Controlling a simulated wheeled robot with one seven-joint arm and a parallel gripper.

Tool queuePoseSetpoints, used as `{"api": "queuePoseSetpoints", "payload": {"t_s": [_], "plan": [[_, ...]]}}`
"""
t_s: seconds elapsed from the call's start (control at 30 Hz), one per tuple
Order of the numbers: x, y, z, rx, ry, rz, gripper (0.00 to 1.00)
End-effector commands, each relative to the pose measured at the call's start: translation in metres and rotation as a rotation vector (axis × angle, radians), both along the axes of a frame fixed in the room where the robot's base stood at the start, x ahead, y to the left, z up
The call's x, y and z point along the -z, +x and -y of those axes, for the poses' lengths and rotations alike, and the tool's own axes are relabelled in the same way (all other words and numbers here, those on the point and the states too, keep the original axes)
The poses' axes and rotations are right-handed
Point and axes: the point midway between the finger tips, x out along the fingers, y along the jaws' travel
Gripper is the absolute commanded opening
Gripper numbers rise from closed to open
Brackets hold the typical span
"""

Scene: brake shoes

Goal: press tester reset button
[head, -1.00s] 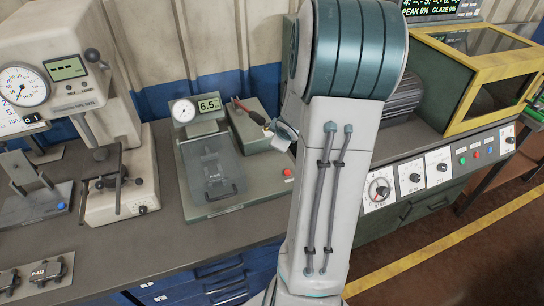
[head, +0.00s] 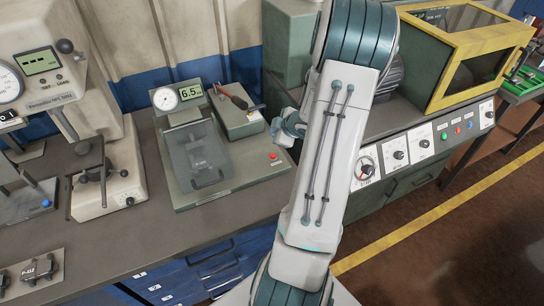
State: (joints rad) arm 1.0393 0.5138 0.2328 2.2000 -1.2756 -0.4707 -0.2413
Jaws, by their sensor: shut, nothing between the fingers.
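A grey-green tester (head: 222,186) stands on the bench with a round dial, a display reading 6.5 and a clear cover over a part. A red button (head: 273,156) sits on its right front deck; I cannot read a reset label. My gripper (head: 279,130) is shut and empty, partly hidden behind my forearm. It appears above and just right of the red button, apart from it. A blue button (head: 46,203) is on another fixture at the far left.
A box with a red-handled tool (head: 234,101) stands at the tester's back right. A cream press (head: 112,190) is to the left. A yellow-framed machine (head: 470,60) with a knob panel stands at the right. Bench in front of the tester is clear.

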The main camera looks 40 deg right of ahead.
Motion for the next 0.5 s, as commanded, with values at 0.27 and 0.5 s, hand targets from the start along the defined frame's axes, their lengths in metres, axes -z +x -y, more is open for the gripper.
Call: {"api": "queuePoseSetpoints", "payload": {"t_s": [0.27, 0.5], "plan": [[0.03, 0.0, 0.0, 0.001, 0.0, -0.001, 0.0], [0.058, -0.001, 0.0, 0.001, 0.0, -0.001, 0.0]]}}
